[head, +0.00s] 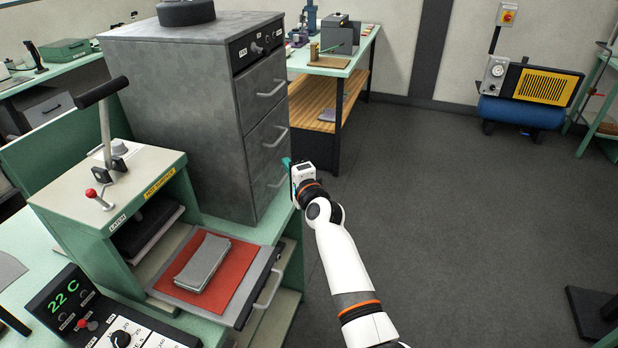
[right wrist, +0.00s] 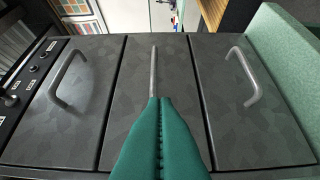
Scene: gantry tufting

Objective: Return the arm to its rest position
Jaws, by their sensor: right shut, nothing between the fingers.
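My right arm reaches in from the lower right of the head view. Its gripper (head: 289,163) is at the front of the grey drawer cabinet (head: 180,110), near the lower drawers. In the right wrist view the green fingers (right wrist: 160,140) are shut with nothing between them. They point at the middle drawer, and their tips overlap the end of its bar handle (right wrist: 153,72) in the picture. I cannot tell whether they touch it. All three drawers look closed. My left gripper is not in view.
A green press (head: 110,185) stands at left with a pulled-out tray (head: 235,318) holding a red mat and a grey stack. A control box (head: 75,310) sits in front. A workbench (head: 350,65) is behind; a blue compressor (head: 520,112) stands far right. The floor at right is largely clear.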

